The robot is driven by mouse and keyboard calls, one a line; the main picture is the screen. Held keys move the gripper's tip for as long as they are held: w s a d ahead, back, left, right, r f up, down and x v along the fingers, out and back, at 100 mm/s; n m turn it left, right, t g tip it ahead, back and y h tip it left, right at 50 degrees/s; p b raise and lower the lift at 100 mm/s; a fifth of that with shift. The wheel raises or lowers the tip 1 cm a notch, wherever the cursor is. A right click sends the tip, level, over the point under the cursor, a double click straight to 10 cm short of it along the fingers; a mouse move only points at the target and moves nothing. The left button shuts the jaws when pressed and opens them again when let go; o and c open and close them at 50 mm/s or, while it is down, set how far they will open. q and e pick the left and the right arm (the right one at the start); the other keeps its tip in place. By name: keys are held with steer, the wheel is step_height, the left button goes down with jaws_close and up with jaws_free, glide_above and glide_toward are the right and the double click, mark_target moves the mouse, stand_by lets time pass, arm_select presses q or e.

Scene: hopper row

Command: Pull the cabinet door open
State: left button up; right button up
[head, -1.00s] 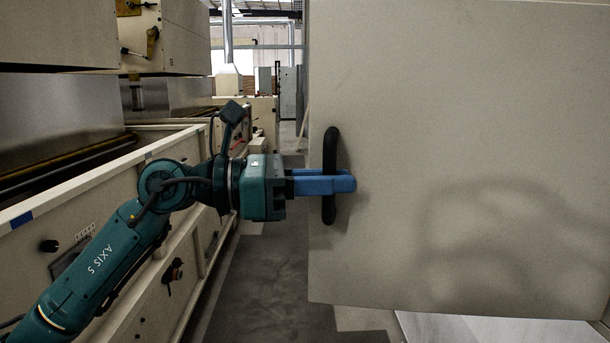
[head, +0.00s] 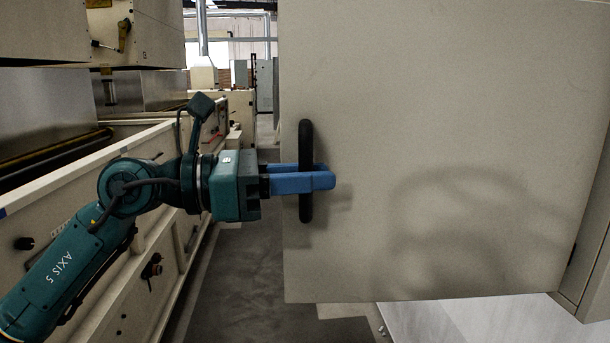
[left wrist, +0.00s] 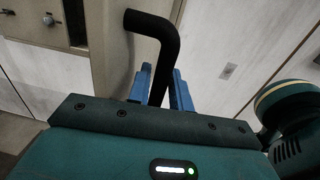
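The cabinet door (head: 440,110) is a large pale beige panel filling the right half of the head view. It stands ajar, swung out from the cabinet frame (head: 590,270) at its right edge. A black upright bar handle (head: 306,140) sits near its left edge; it also shows in the left wrist view (left wrist: 152,25). My left gripper (head: 318,180) reaches in from the left, its blue fingers on either side of the handle at mid-height. In the left wrist view the fingers (left wrist: 160,90) close on the bar. My right gripper is not in view.
A row of beige machines (head: 110,215) with knobs and a long open trough runs along the left, close to my left arm. A grey floor aisle (head: 240,280) lies between them and the door. Paler floor (head: 450,318) shows below the door.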

arm_select(q)
steer(key=shift+a, duration=0.15)
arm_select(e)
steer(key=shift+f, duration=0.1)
